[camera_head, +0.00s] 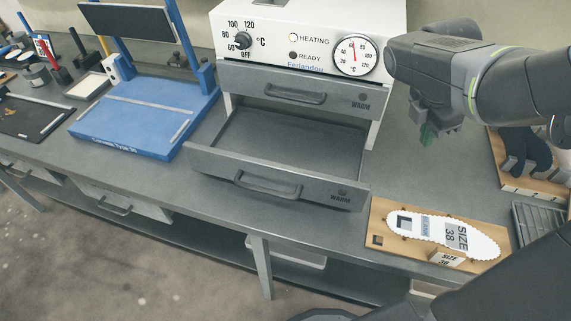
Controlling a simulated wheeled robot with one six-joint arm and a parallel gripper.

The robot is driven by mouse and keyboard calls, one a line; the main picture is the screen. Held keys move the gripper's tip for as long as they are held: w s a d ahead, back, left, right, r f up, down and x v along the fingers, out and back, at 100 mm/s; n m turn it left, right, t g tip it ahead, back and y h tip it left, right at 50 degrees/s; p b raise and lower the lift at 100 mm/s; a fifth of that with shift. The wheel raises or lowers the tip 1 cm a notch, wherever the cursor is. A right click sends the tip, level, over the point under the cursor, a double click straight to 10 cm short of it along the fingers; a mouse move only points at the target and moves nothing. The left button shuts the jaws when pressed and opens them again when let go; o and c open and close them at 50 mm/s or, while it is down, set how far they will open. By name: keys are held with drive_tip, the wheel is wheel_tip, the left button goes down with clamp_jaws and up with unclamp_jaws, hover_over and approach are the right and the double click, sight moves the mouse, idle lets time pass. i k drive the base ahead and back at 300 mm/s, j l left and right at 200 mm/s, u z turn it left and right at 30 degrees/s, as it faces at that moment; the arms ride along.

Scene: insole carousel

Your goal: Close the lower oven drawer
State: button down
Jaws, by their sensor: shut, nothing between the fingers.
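The oven (306,12) stands on the grey bench, white with a temperature knob, a dial and two grey drawers. The upper drawer (290,88) looks shut. The lower drawer (277,180) is pulled far out toward the viewer, and its visible inside looks empty. Its bar handle (254,186) is on the front panel. My gripper (429,133) is at the right of the oven, above the bench, apart from the lower drawer. Its fingers point down and are shut, with nothing seen in them. The fingertips look small and dark green.
A wooden board (383,222) with a white size 38 insole (447,233) lies right of the drawer. A blue stand (133,138) is on the left. A wooden rack (527,184) with dark insoles is at the right edge. Narrow bare bench shows between drawer and board.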

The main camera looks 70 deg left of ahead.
sight(287, 157)
drive_tip(key=k+u, duration=0.1)
drive_tip(key=u, duration=1.8)
